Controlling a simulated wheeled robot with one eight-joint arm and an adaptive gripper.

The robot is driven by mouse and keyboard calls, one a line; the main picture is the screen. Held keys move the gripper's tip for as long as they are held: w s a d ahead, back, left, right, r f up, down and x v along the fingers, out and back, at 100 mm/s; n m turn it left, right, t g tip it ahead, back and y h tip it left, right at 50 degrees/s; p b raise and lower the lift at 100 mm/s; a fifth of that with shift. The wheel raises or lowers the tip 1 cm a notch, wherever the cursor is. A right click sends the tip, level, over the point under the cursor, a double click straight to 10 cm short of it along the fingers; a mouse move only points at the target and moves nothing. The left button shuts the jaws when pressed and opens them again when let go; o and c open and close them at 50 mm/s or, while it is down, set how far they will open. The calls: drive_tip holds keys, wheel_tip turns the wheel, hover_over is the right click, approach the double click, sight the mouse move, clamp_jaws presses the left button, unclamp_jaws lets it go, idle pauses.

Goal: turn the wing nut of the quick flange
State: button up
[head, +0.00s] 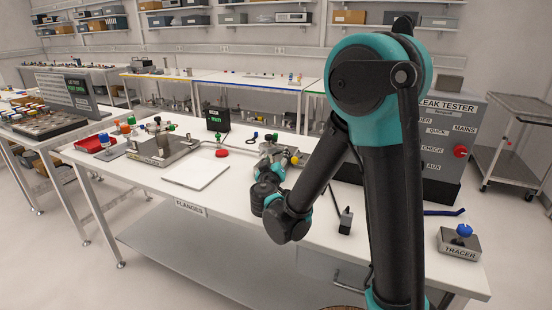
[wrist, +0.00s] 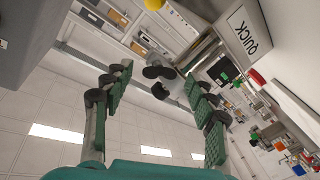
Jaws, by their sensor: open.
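The wing nut (wrist: 158,72) shows in the wrist view as a dark two-lobed piece ahead of my gripper, beside pale metal of the quick flange (wrist: 177,86). My gripper (wrist: 158,80) is open, with one green-padded finger on each side of the wing nut in the picture. I see a gap between each finger and the nut; how far ahead the nut lies is hard to tell. A block labelled QUICK (wrist: 243,36) is at the upper right of the wrist view. In the head view my arm and wrist largely hide the flange.
The white bench labelled FLANGES (head: 191,208) carries a metal plate fixture (head: 163,150), a white sheet (head: 197,169), and a grey leak tester (head: 452,130) behind my arm. A tracer block (head: 460,243) stands at the right end. The bench's front middle is mostly clear.

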drive_tip(key=c, duration=1.2)
drive_tip(key=shift+o, duration=0.2)
drive_tip(key=shift+n, duration=0.3)
drive_tip(key=shift+a+r+n+g+h, duration=0.1)
drive_tip(key=shift+n+g+h, duration=0.3)
drive_tip(key=shift+n, duration=1.05)
drive_tip(key=shift+a+r+n+g+h, duration=0.15)
drive_tip(key=shift+n+g, duration=0.45)
drive_tip(key=shift+n, duration=0.9)
drive_tip(key=shift+d+r+n+g+h, duration=0.1)
drive_tip(key=shift+n+g+h, duration=0.3)
drive_tip(key=shift+n, duration=1.05)
